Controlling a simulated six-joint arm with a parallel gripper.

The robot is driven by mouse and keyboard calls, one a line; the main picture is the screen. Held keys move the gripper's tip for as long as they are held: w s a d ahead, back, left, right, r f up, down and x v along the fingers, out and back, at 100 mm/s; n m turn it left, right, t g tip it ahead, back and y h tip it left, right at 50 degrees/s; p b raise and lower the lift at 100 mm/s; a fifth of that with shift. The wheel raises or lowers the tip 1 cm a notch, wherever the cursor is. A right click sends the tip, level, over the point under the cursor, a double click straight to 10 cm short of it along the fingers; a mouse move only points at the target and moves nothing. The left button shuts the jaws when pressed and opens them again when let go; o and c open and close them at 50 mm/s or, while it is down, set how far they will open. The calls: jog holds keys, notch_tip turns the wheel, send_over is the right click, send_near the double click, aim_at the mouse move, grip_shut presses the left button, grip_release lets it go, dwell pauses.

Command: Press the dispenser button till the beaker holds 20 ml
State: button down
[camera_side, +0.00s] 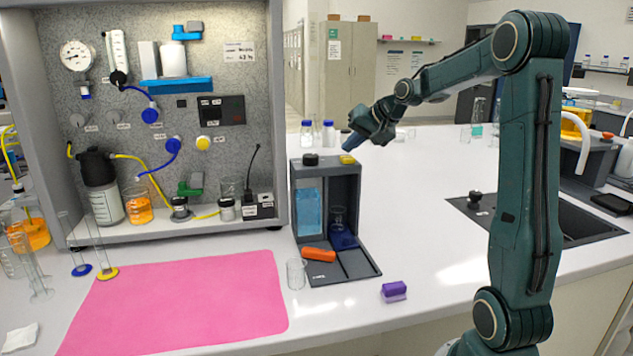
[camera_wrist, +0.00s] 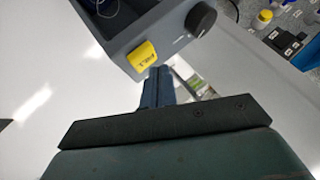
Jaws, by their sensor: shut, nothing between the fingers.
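The grey dispenser (camera_side: 362,200) stands on the white bench with a yellow button (camera_side: 348,159) on its top, also seen in the wrist view (camera_wrist: 143,55). My gripper (camera_side: 349,147) is shut and empty, pointing down close above the button. In the wrist view its blue fingertips (camera_wrist: 159,71) appear at the button's near edge; I cannot tell whether they touch it. A small clear beaker (camera_side: 338,215) stands inside the dispenser bay, above a dark blue block. Its liquid level is too small to read. A tank of blue liquid (camera_side: 309,208) fills the bay's left side.
A black knob (camera_side: 310,159) sits left of the button, also in the wrist view (camera_wrist: 201,18). An orange block (camera_side: 318,254) and an empty glass (camera_side: 296,273) are by the dispenser's base. A purple block (camera_side: 394,291) lies at front right.

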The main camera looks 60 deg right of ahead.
aim_at(351, 159)
jog(key=shift+f, duration=0.9)
dwell(1.4)
jog(key=shift+r, duration=1)
jog(key=shift+r, duration=0.15)
jog(key=shift+r, duration=2.4)
jog(key=shift+a, duration=0.15)
